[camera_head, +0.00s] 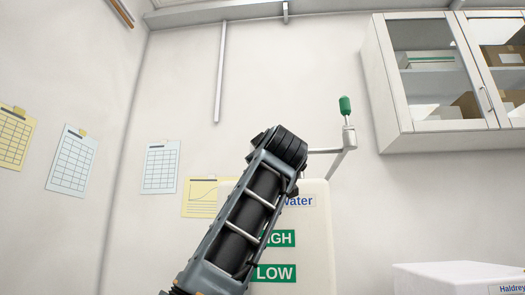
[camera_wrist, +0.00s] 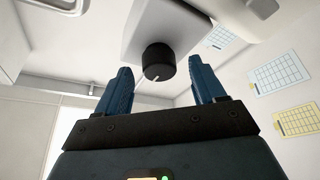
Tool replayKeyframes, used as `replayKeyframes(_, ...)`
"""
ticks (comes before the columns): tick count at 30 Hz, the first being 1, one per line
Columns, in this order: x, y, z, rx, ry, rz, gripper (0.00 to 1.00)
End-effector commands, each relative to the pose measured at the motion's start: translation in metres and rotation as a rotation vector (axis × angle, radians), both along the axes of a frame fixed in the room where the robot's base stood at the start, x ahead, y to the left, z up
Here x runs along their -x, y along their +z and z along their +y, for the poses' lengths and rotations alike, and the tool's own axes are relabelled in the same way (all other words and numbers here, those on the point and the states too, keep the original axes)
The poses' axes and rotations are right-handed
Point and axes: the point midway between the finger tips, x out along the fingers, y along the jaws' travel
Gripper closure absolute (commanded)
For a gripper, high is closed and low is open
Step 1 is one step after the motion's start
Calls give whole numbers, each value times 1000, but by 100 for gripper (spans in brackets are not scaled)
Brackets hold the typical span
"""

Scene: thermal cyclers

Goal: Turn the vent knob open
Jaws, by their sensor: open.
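The black round knob (camera_wrist: 159,62) shows in the wrist view, with a white pointer line on it. It sits on the underside or face of a light grey box (camera_wrist: 180,25). My gripper (camera_wrist: 160,75) is open, with one blue finger on each side of the knob in the picture. I cannot tell whether the fingertips reach the knob's depth; no contact shows. The knob is not visible in the head view, where my arm fills the middle.
In the head view, a white tank (camera_head: 318,240) with green HIGH and LOW labels stands behind my arm. A green-handled crank (camera_head: 346,105) rises beside it. A glass-fronted wall cabinet (camera_head: 395,90) hangs at right, above a white box (camera_head: 455,278). Paper sheets hang on the left walls.

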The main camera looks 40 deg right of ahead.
Motion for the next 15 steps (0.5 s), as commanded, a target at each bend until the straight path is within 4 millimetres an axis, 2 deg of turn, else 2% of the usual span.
replayKeyframes(6, -13, 6, -10, -1, 1, -2, 31)
replayKeyframes(15, -14, 6, -11, -1, 0, -2, 33)
